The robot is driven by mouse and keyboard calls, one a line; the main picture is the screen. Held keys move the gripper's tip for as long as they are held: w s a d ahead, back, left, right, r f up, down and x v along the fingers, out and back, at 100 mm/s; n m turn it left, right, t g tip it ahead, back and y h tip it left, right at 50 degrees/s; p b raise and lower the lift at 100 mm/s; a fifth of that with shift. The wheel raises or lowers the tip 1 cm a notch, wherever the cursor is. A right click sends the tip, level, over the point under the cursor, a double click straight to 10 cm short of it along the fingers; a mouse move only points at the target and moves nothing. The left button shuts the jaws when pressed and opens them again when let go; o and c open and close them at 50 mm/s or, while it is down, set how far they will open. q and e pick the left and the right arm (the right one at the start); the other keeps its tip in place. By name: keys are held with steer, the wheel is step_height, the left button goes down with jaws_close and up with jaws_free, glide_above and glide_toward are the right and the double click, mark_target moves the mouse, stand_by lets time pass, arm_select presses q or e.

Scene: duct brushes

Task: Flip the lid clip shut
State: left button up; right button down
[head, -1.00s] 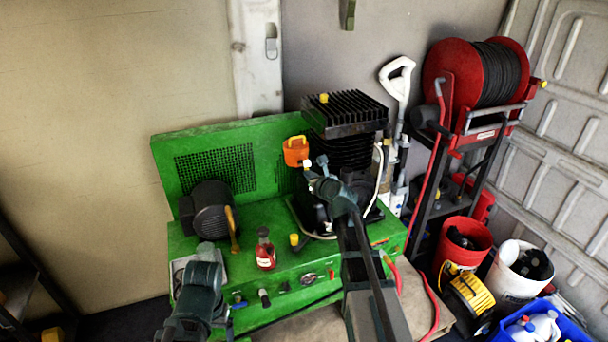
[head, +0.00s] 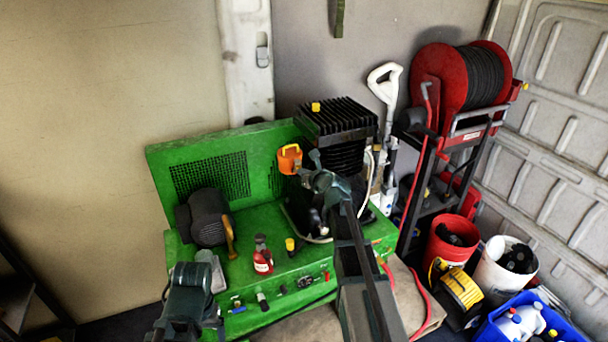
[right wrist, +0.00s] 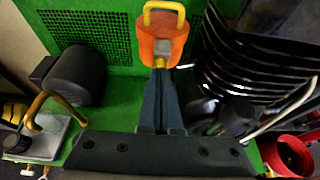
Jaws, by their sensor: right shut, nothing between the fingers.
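An orange lidded container (head: 289,158) sits against the green back panel, left of the black finned engine. In the right wrist view, the orange body (right wrist: 162,45) has a yellow wire loop (right wrist: 163,10) at its far end and a small yellow and grey piece at its near end. Which part is the lid clip I cannot tell for sure. My right gripper (right wrist: 160,72) is shut and empty, its tips at the near end of the orange body; contact is unclear. In the head view, my left arm is low at the left; its fingers cannot be made out.
The finned engine (head: 337,121) stands close right of the orange container. A dark motor (head: 207,218), a red bottle (head: 263,262) and a yellow-capped fitting (head: 290,246) stand on the green deck. A hose reel (head: 465,80) and buckets are farther right.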

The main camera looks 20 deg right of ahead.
mark_target(297, 160)
steer(key=shift+w+r+p, duration=0.65)
steer(key=shift+w+r, duration=0.1)
steer(key=shift+r, duration=0.25)
steer(key=shift+r+p, duration=0.7)
steer(key=shift+p, duration=0.05)
steer(key=shift+s, duration=0.15)
